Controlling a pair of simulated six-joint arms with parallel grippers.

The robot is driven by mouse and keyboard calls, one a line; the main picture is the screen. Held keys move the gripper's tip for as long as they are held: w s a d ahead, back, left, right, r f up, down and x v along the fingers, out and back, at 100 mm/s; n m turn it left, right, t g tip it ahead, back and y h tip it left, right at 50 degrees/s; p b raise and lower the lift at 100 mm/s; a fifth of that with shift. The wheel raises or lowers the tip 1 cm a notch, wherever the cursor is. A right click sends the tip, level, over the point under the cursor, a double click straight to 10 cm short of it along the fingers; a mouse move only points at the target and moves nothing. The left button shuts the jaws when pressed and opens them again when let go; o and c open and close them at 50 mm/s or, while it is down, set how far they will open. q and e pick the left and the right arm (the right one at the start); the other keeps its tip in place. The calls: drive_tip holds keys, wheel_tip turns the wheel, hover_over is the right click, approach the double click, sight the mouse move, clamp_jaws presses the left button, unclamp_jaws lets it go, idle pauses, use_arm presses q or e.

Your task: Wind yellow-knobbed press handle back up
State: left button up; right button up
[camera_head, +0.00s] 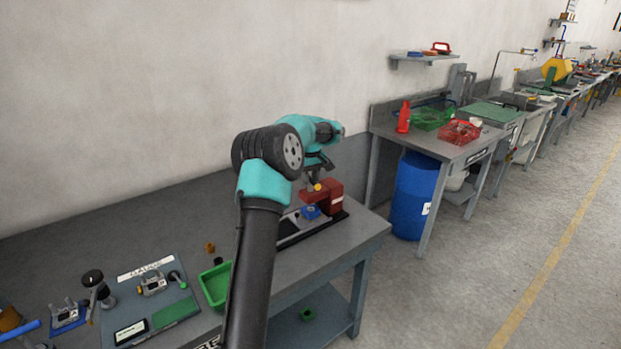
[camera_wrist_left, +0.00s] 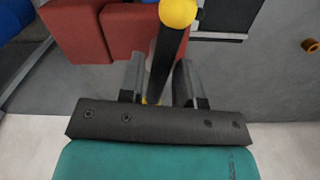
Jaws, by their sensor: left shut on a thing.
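The red press (camera_head: 322,196) stands on a dark base near the right end of the grey bench. Its yellow knob (camera_head: 317,187) shows just below my left gripper (camera_head: 316,170). In the left wrist view the yellow knob (camera_wrist_left: 178,12) tops a dark handle bar (camera_wrist_left: 166,60). My left gripper (camera_wrist_left: 160,85) is shut on this handle, with one finger on each side of it. The red press body (camera_wrist_left: 95,30) lies beyond the fingers. A blue part (camera_head: 310,212) sits low at the front of the press. My right gripper is in neither view.
A green bin (camera_head: 215,286) and a gauge board (camera_head: 152,295) lie to the left on the bench. A small copper-coloured ring (camera_head: 210,247) lies behind the bin. A blue barrel (camera_head: 411,195) stands under the neighbouring table. The bench's right edge is close to the press.

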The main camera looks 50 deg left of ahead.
use_arm(q)
drive_tip(key=shift+n, duration=1.1)
drive_tip(key=o, duration=0.8)
drive_tip(key=shift+r, duration=0.1)
drive_tip(key=shift+r, duration=3.45)
